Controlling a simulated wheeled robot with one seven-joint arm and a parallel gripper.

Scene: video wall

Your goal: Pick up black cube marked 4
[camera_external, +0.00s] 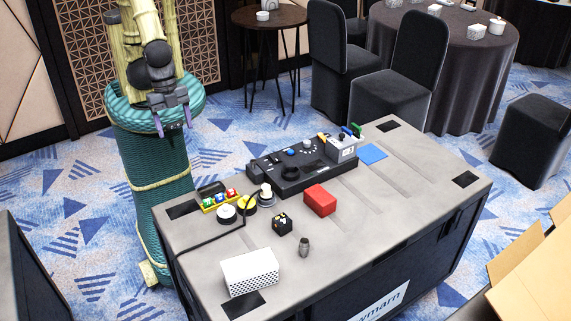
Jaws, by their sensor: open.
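My gripper (173,127) is open and empty, pointing down beyond the far left edge of the case top. It is well above and to the left of the cube, apart from it. Nothing hides the cube.
On the case top (356,211), a red box (320,200) lies right of the cube, a small grey object (304,246) below it, a white perforated box (250,272) lower left. Round lidded items and a black cable lie left. A black console (290,170) stands behind.

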